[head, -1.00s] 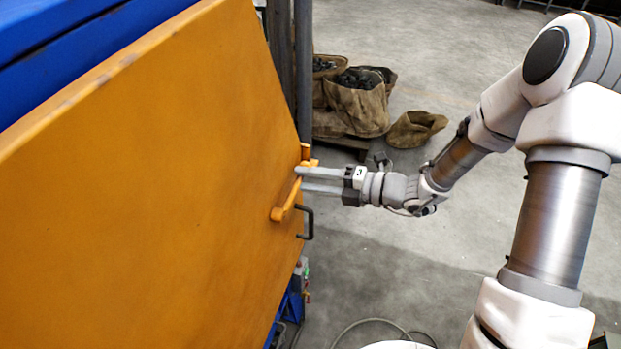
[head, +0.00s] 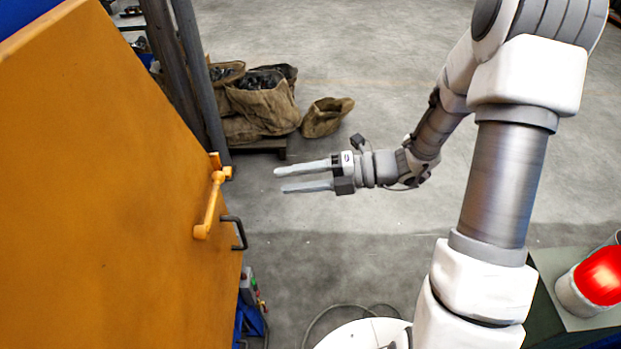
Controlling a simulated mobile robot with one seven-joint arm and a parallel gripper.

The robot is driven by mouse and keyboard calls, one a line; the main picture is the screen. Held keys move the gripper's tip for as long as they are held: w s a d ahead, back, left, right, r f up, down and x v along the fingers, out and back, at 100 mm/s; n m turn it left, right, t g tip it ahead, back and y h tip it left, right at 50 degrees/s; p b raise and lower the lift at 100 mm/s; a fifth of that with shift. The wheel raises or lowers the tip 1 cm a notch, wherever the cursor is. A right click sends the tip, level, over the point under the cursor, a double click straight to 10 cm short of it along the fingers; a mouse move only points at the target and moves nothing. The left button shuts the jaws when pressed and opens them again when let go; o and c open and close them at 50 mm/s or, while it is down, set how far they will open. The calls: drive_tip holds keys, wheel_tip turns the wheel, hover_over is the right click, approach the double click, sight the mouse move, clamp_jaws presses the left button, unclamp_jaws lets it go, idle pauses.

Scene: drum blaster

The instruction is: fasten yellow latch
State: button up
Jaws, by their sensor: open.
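The yellow latch (head: 211,205) is a bar-shaped lever on the right edge of the large yellow door panel (head: 90,190). Its upper end sits by a small yellow bracket (head: 216,165) at the door's edge, and its lower end is rounded. I cannot tell from this view whether the latch is engaged. My gripper (head: 277,180) is open and empty, to the right of the latch and apart from it. Its two grey fingers point left toward the door, with floor visible behind them.
A black handle (head: 236,232) sticks out from the door edge below the latch. Dark posts (head: 183,75) stand behind the door. Sacks (head: 262,103) sit on a pallet at the back. A red-lit lamp (head: 598,278) is at the lower right. A cable (head: 325,318) lies on open floor.

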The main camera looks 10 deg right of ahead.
drive_tip(key=v, duration=0.3)
drive_tip(key=shift+d, duration=0.3)
drive_tip(key=s+d+r+n+g+h+b, duration=0.15)
drive_tip(key=s+n+h, duration=0.3)
drive_tip(key=n, duration=0.55)
drive_tip(key=s+r+n+g+h+b, duration=0.15)
drive_tip(key=s+n+h, duration=0.35)
drive_tip(key=n, duration=0.5)
drive_tip(key=s+d+r+n+t+h+b, duration=0.1)
drive_tip(key=s+d+r+n+t+h, duration=0.1)
drive_tip(key=n, duration=0.6)
drive_tip(key=s+d+r+n+t+h+b, duration=0.1)
drive_tip(key=s+d+r+n+t+h, duration=0.2)
drive_tip(key=n, duration=0.6)
drive_tip(key=d+t+h, duration=0.1)
drive_tip(key=d+t, duration=0.1)
drive_tip(key=shift+d+r+b, duration=0.3)
drive_tip(key=shift+d, duration=0.05)
drive_tip(key=shift+a+n, duration=0.1)
drive_tip(key=shift+n, duration=0.2)
